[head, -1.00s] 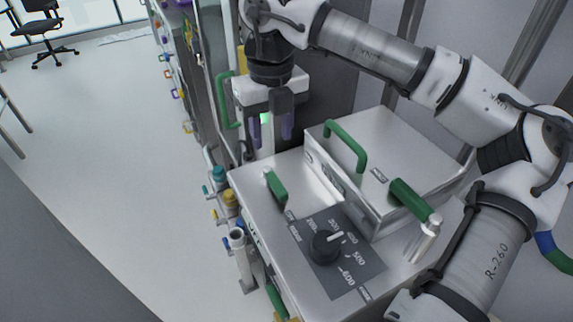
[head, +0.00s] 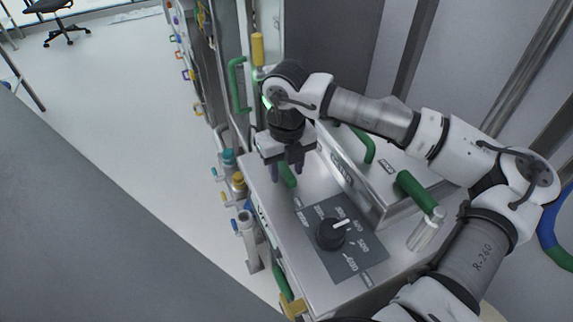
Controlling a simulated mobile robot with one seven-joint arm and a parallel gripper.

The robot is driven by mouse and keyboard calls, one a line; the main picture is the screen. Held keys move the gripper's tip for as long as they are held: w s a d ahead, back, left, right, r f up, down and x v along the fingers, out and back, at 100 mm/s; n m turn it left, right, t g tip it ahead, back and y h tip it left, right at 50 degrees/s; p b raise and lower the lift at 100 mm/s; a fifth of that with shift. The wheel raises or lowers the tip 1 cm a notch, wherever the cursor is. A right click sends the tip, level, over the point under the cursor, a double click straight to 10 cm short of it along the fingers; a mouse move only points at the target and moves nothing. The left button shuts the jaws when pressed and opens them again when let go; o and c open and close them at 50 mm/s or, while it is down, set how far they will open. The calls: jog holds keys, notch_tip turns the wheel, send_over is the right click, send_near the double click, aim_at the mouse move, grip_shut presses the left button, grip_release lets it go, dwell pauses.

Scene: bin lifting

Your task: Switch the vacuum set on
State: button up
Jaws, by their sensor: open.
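The vacuum set is a metal box; its bare top (head: 302,188) shows below my gripper. A dark dial plate on it carries a black knob (head: 331,233) with a white pointer and printed numbers.
A raised metal lid (head: 335,172) with a green bar handle (head: 364,146) stands to the right. A green-gripped lever (head: 417,190) is at its front corner. Coloured valves (head: 238,183) line the left side. The floor (head: 120,140) at left is clear.

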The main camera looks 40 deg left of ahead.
grip_shut()
dwell(0.3)
